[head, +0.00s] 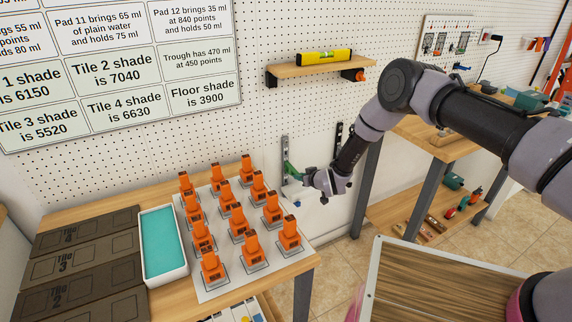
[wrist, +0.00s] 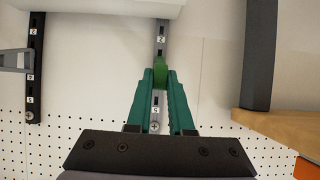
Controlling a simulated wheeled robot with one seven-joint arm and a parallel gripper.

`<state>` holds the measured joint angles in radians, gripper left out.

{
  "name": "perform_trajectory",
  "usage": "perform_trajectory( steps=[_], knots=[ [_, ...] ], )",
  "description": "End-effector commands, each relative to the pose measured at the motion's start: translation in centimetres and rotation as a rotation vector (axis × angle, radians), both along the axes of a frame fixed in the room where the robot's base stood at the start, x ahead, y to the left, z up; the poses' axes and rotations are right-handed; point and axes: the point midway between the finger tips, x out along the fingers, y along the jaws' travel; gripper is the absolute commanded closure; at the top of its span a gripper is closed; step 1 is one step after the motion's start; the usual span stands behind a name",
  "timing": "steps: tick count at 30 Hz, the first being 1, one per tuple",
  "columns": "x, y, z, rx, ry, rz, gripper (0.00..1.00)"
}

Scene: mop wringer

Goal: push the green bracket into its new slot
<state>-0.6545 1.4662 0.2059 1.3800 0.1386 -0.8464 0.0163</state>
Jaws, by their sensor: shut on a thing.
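The green bracket (wrist: 160,72) shows in the wrist view between the tips of my gripper's teal fingers (wrist: 161,92). My gripper is shut on it. Its far end is against or very near the grey slotted wall rail (wrist: 161,48); I cannot tell whether it is in a slot. Dark slots and small white number labels show on the rail. In the head view my gripper (head: 300,177) is at the lower part of this rail (head: 285,146), and the bracket is too small to separate clearly from the fingers.
A second, dark rail (wrist: 35,70) carries a grey bracket (wrist: 14,60). A wooden bench (head: 290,268) with several orange devices (head: 239,228) on a white board is left of my gripper. A wall shelf (head: 318,66) holding a yellow level (head: 324,57) is above. Another workbench stands right.

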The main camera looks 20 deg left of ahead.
Motion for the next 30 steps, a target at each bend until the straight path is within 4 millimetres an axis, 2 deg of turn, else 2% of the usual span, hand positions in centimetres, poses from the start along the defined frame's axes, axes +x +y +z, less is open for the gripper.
perform_trajectory(
  steps=[20, 21, 23, 24, 30],
  knots=[
    [0.14, 0.21, 0.07, 0.001, -0.001, 0.0, 1.0],
    [0.14, 0.2, 0.06, 0.001, -0.001, 0.0, 0.73],
    [0.14, 0.2, 0.06, 0.001, -0.001, 0.0, 0.5],
    [0.13, 0.19, 0.05, 0.001, -0.001, 0.0, 0.45],
    [0.13, 0.18, 0.04, 0.001, -0.001, 0.0, 0.45]
  ],
)
